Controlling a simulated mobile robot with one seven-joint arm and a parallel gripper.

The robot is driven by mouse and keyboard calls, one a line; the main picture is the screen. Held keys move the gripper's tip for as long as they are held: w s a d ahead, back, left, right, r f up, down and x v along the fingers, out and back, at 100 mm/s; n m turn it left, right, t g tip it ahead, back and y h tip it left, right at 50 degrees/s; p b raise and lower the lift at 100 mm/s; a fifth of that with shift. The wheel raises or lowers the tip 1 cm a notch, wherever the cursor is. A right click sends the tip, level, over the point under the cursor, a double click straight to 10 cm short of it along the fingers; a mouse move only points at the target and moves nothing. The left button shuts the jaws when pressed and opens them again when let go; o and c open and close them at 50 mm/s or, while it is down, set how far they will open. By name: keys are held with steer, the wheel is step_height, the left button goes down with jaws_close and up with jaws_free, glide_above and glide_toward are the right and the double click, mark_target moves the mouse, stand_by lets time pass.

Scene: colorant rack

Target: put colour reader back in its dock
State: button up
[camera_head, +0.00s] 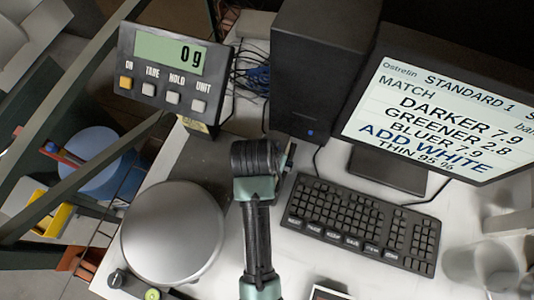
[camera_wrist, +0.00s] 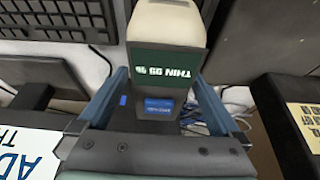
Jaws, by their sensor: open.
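The colour reader (camera_wrist: 165,62) shows in the wrist view, with a pale beige end, a dark green screen with upside-down "THIN 95 %" text and a blue patch below it. The fingers of my gripper (camera_wrist: 161,82) stand on either side of it, open, with the reader between them. In the head view my gripper (camera_head: 283,160) is over the bench between the scale and the keyboard, and the arm hides the reader there. I cannot make out the dock, nor whether the reader sits in it.
A scale pan (camera_head: 172,232) is at the left, below a display (camera_head: 169,70) reading 0 g. A black computer tower (camera_head: 318,70) and a monitor (camera_head: 440,115) stand behind. A keyboard (camera_head: 362,222) lies to the right; clear cups (camera_head: 480,262) stand at the lower right.

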steer(key=v, duration=0.9)
steer(key=shift+s+r+b, duration=0.2)
steer(key=shift+r+b, duration=0.05)
steer(key=shift+b, duration=0.05)
